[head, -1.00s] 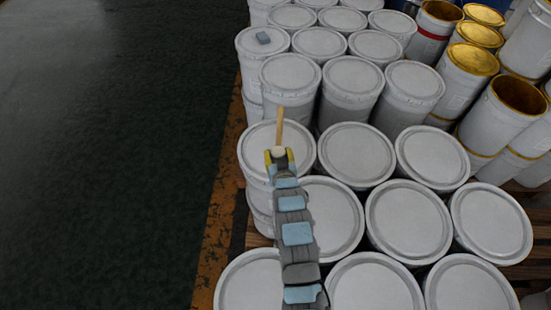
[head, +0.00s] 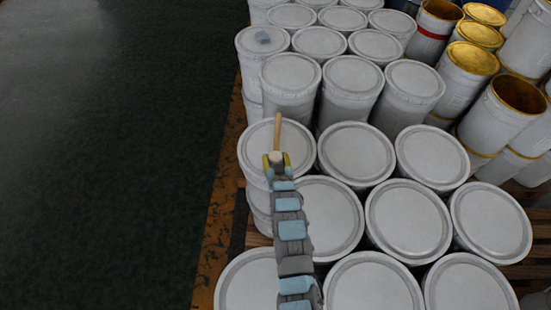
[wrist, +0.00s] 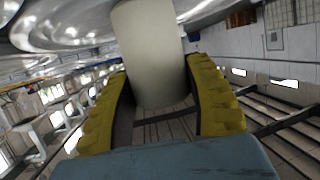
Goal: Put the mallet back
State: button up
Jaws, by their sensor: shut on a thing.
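The mallet has a light wooden handle (head: 277,131) and a pale, cream head (wrist: 150,50). My gripper (head: 276,160) is shut on the mallet at its pale head, with a yellow finger on each side. In the head view the handle points away from me, over a white lidded bucket (head: 258,150) at the left edge of the stack. In the wrist view the head stands between the yellow fingers of my gripper (wrist: 160,85). I cannot tell how high the mallet is above the lid.
White lidded buckets (head: 357,155) stand close together on a wooden pallet (head: 515,272). A small blue-grey object (head: 263,38) lies on a farther lid. Open gold-lined cans (head: 519,95) are at the right. The dark floor (head: 110,160) at the left is clear.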

jog(key=shift+f, duration=0.1)
jog(key=o, duration=1.2)
jog(key=shift+s+r, duration=0.1)
jog(key=shift+r, duration=0.1)
jog(key=shift+s+d+r, duration=0.15)
jog(key=shift+s+r, duration=0.1)
jog(key=shift+s, duration=0.3)
jog(key=shift+b+v, duration=0.45)
jog(key=shift+v, duration=4.8)
jog(key=shift+s, duration=0.15)
